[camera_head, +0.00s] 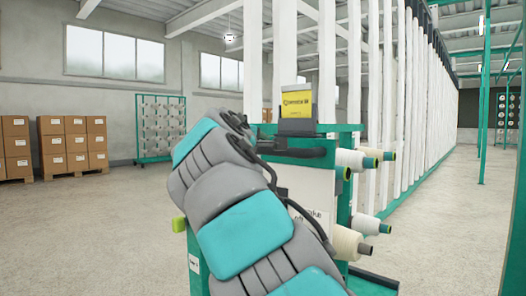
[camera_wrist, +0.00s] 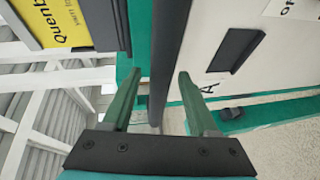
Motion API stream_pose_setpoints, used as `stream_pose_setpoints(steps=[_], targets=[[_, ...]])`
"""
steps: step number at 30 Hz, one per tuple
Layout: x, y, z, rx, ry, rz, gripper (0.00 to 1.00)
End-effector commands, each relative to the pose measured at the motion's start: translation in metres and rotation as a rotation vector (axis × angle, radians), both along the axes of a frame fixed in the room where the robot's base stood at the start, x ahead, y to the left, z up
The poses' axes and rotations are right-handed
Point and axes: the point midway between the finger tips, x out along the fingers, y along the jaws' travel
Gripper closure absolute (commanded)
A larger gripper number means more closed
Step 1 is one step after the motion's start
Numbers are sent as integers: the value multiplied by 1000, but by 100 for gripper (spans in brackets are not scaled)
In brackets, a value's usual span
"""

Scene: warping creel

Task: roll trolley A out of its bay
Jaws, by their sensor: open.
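Trolley A (camera_head: 346,200) stands in front of me in the head view, a teal frame with a pale panel, yarn cones on its right side and a yellow label (camera_head: 297,104) on top. In the wrist view its pale panel (camera_wrist: 215,30) bears a letter A. My gripper (camera_wrist: 160,75) is open, with two green fingers pointing at the trolley. A dark bar (camera_wrist: 163,50), which looks like the trolley's handle, runs through the gap between the fingers in the picture. I cannot tell how deep it sits between them. My arm hides the gripper and part of the trolley in the head view.
White creel posts (camera_head: 385,110) run in a long row behind and to the right of the trolley. Boxes on pallets (camera_head: 72,143) and a cone rack (camera_head: 161,127) stand at the far left. The floor is clear at left and right.

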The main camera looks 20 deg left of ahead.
Motion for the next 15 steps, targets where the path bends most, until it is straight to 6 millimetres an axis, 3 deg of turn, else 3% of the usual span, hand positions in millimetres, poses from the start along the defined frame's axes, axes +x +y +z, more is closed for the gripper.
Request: stream_pose_setpoints(steps=[11,15], targets=[[4,-1,-1,0,0,-1,40],[4,-1,-1,0,0,-1,54]])
